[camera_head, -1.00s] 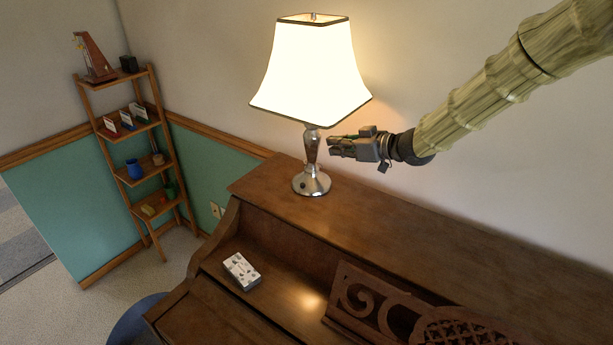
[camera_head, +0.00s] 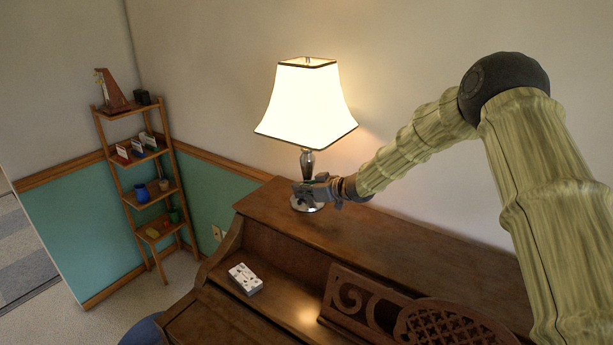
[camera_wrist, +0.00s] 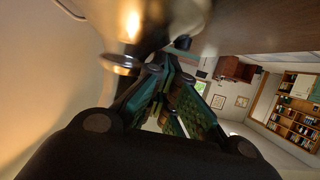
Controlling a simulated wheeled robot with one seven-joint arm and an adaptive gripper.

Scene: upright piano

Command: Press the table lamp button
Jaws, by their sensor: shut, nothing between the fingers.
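The table lamp (camera_head: 307,105) stands lit on the piano's top, with a white shade, a metal stem and a round shiny base. My gripper (camera_head: 299,191) is at the lamp's base, in front of it, and hides part of it. In the wrist view, the lamp's shiny base (camera_wrist: 128,25) fills the upper left, right beside the fingertips of my gripper (camera_wrist: 166,62). The fingers are shut and empty. A small dark knob, seemingly the button (camera_wrist: 183,42), shows at the base's edge close to the fingertips. I cannot tell whether they touch it.
The upright piano (camera_head: 400,262) has a clear top to the right of the lamp. A small white patterned box (camera_head: 245,279) lies on its lower ledge, beside a carved music stand (camera_head: 372,300). A wooden shelf (camera_head: 150,190) stands at the left. The wall is close behind the lamp.

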